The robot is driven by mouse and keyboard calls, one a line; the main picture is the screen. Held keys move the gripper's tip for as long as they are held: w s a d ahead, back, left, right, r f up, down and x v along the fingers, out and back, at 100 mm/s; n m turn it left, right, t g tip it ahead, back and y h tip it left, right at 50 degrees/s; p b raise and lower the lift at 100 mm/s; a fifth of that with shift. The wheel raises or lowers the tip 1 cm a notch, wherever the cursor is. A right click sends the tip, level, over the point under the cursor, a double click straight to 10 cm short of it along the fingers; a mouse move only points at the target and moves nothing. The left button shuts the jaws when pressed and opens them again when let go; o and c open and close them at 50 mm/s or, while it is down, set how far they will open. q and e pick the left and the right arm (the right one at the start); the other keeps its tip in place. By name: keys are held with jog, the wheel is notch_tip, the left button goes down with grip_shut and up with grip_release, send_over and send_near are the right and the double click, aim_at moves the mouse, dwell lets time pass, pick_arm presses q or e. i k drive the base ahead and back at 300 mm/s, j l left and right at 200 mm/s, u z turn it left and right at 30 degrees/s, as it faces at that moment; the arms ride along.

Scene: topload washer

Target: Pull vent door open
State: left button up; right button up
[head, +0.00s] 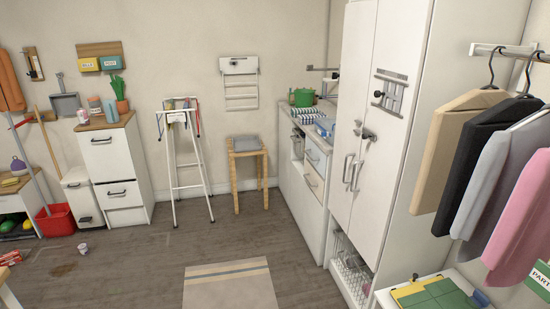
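No part of my left or right gripper shows in the head view. Nothing in view can be surely told as the vent door. A tall white cabinet (358,70) stands right of centre, with two curved metal handles (352,173) on its closed doors. A slatted grey panel (390,90) with a dark knob sits high on its right part, and a small metal latch (365,133) sits below that. An open wire-like rack (349,268) shows at the cabinet's bottom. No washer can be clearly made out.
A low white counter (306,185) adjoins the cabinet, with a green pot (303,97) on top. Clothes (490,150) hang at the right above a small table (425,285). A striped rug (232,285) lies on open floor.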

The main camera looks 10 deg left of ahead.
aim_at(402, 29)
jog(key=i+j+u, duration=0.25)
jog(key=i+u, duration=0.25)
jog(key=i, duration=0.35)
jog(key=i+l+u, duration=0.1)
jog(key=i+u, duration=0.4)
jog(key=i, duration=0.35)
